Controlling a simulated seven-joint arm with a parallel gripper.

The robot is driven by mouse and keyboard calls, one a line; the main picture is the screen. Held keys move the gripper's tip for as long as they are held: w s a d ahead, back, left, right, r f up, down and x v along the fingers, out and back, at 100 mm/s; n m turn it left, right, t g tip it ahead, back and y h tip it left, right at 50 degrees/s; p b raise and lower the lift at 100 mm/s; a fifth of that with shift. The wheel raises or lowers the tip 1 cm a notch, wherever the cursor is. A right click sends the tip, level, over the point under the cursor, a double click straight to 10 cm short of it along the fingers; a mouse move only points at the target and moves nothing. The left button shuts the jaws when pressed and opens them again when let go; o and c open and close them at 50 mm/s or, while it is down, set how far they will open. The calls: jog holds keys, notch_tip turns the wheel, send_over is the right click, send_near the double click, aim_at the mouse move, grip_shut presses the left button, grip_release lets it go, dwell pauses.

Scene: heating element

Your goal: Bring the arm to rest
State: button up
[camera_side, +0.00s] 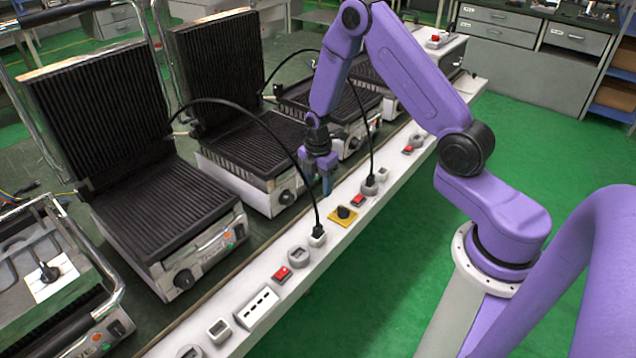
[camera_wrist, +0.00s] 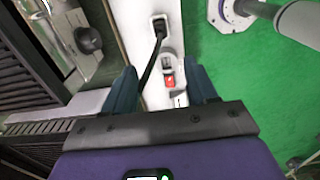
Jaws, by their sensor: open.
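My gripper (camera_side: 326,188) hangs fingers down beside the white control rail (camera_side: 395,182), near the front of the second grill. It looks empty. In the wrist view its two dark teal fingers (camera_wrist: 160,80) stand apart, with the rail between and below them. A red switch (camera_wrist: 169,80) and a black plug (camera_wrist: 160,27) with its cable lie on the rail in that view. The gripper does not visibly hold anything. Whether the fingertips touch the rail I cannot tell.
Open contact grills, one at the left (camera_side: 150,195) and one in the middle (camera_side: 257,152), line the bench. Black cables arch to plugs on the rail, one close to my gripper (camera_side: 317,236). A yellow plate with a black knob (camera_side: 343,213) sits nearby. Green floor (camera_side: 555,150) is open.

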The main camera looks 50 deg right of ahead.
jog(key=s+a+r+m, duration=0.2)
jog(key=s+a+r, duration=0.8)
jog(key=a+r, duration=0.35)
jog(key=s+r+m, duration=0.1)
jog(key=s+r, duration=0.3)
jog(key=s, duration=0.6)
jog(key=s+r+m, duration=0.2)
jog(key=s+r, duration=0.3)
jog(key=s, duration=0.5)
jog(key=shift+d, duration=0.25)
